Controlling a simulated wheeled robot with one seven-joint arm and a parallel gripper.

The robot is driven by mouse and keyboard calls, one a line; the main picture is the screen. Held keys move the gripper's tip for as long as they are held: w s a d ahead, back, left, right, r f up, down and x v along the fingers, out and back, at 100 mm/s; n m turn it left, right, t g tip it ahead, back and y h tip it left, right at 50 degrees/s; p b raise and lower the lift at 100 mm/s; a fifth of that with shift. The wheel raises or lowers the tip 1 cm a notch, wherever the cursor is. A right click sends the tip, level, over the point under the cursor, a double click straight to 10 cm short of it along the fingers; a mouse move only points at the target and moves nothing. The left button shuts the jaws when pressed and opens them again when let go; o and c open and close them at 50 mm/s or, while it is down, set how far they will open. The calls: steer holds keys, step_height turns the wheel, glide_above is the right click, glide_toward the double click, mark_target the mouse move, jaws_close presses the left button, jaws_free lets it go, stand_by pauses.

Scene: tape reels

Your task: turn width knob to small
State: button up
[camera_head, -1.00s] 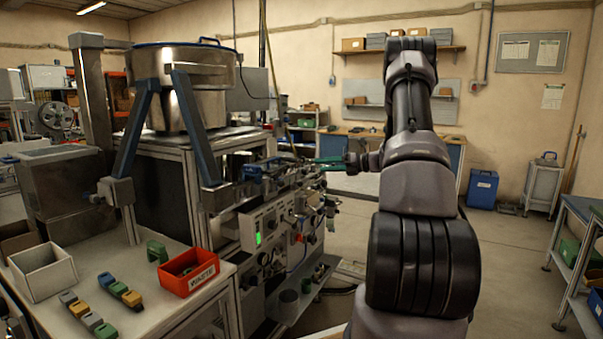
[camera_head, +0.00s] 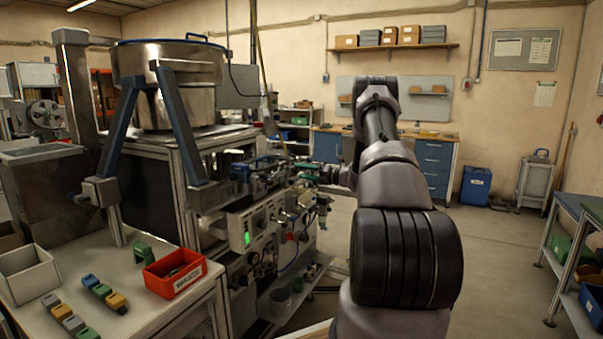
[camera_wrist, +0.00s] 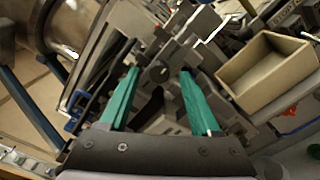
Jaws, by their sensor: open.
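My gripper (camera_wrist: 159,72) shows two green fingers in the wrist view, spread apart with nothing held between them. In the head view my gripper (camera_head: 306,171) is at the end of the arm, beside the upper right end of the machine (camera_head: 243,221). A small round dark grey knob (camera_wrist: 158,73) with a light mark appears between the fingertips in the wrist view. I cannot tell whether this is the width knob or how far the fingers are from it. No knob setting or label is readable. In the head view the arm and fixtures hide much of that end.
A metal bowl (camera_head: 170,80) stands on the machine's frame. A red bin (camera_head: 174,272) and coloured blocks lie on the left table. A beige open tray (camera_wrist: 268,72) is right of the fingers in the wrist view. Floor (camera_head: 490,260) is clear to the right.

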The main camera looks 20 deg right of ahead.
steer(key=shift+w+a, duration=0.3)
steer(key=shift+w, duration=0.05)
jaws_close()
